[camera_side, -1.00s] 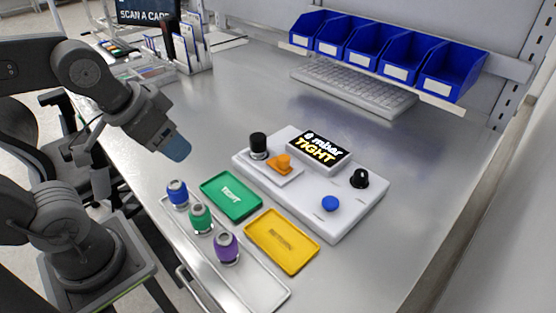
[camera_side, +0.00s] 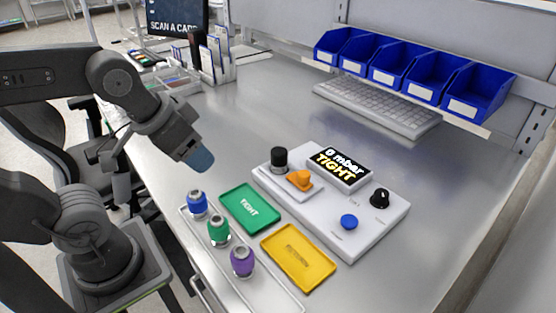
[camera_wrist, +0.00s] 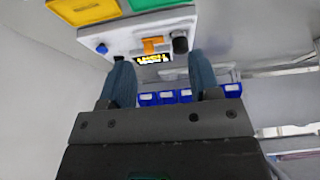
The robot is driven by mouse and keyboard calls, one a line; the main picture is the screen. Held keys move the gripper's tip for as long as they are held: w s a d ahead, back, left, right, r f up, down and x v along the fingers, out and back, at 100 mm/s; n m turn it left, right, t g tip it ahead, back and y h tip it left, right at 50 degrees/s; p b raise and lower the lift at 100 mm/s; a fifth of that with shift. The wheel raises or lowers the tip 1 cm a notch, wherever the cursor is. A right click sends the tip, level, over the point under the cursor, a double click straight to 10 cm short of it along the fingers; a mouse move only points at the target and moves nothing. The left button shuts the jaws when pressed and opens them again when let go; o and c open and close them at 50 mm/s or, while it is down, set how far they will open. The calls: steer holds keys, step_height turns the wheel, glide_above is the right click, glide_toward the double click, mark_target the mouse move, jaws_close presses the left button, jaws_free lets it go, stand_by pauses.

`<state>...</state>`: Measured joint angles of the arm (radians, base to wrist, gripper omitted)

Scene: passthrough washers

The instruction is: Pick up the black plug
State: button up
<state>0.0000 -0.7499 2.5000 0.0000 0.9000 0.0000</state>
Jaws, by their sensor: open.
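The black plug (camera_side: 279,157) is a short black cylinder with a pale metal base. It stands upright at the back left of the white test unit, beside an orange clamp (camera_side: 300,180). In the wrist view the black plug (camera_wrist: 180,45) is a dark shape near the right fingertip in the picture, though well beyond it. My gripper (camera_side: 202,160) has blue fingertips and hangs in the air to the left of the unit, apart from the plug. In the wrist view my gripper (camera_wrist: 159,63) is open, with nothing between its fingers.
The white test unit (camera_side: 378,228) has a display reading TIGHT (camera_side: 339,166), a black knob (camera_side: 380,197) and a blue button (camera_side: 348,222). Green (camera_side: 250,209) and yellow (camera_side: 298,257) trays lie in front. Blue (camera_side: 197,203), green (camera_side: 219,230) and purple (camera_side: 243,261) plugs stand nearby.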

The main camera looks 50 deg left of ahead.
stand_by(0.5)
steer(key=o, duration=0.3)
steer(key=n+g+y, duration=0.3)
steer(key=n+g, duration=0.1)
steer(key=n, duration=1)
glide_above(279, 150)
steer(key=s+d, duration=0.1)
steer(key=d, duration=0.2)
steer(key=f, duration=0.1)
steer(key=x, duration=1.3)
steer(key=shift+s+a+f, duration=0.1)
steer(key=shift+s, duration=0.15)
